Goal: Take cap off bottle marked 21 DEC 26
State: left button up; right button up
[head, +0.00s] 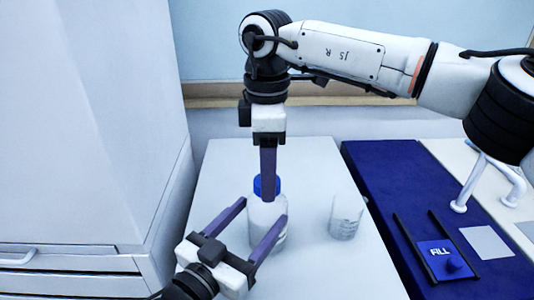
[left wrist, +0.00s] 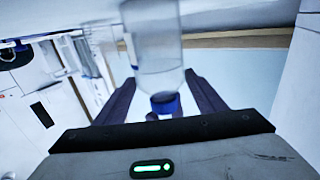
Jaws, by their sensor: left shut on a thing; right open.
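A white translucent bottle (head: 262,222) with a blue cap (head: 257,186) stands upright on the pale table. No date on it is legible. My left gripper (head: 264,211) is shut on the bottle, one finger on each side of its body. In the left wrist view the bottle (left wrist: 155,45) and its blue cap (left wrist: 165,103) show between the left fingers. My right gripper (head: 268,192) points straight down from above, open, its fingers at the cap. They are seen edge-on and hide the cap's middle, and I cannot tell whether they touch it.
A clear beaker (head: 345,218) stands on the table (head: 325,270) to the right of the bottle. Further right is a dark blue mat (head: 385,180) with a dark-railed piece marked FILL (head: 440,258) and a grey plate (head: 486,242). A white cabinet (head: 80,130) rises at the left.

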jog(key=shift+f, duration=0.45)
jog(key=shift+c, duration=0.5)
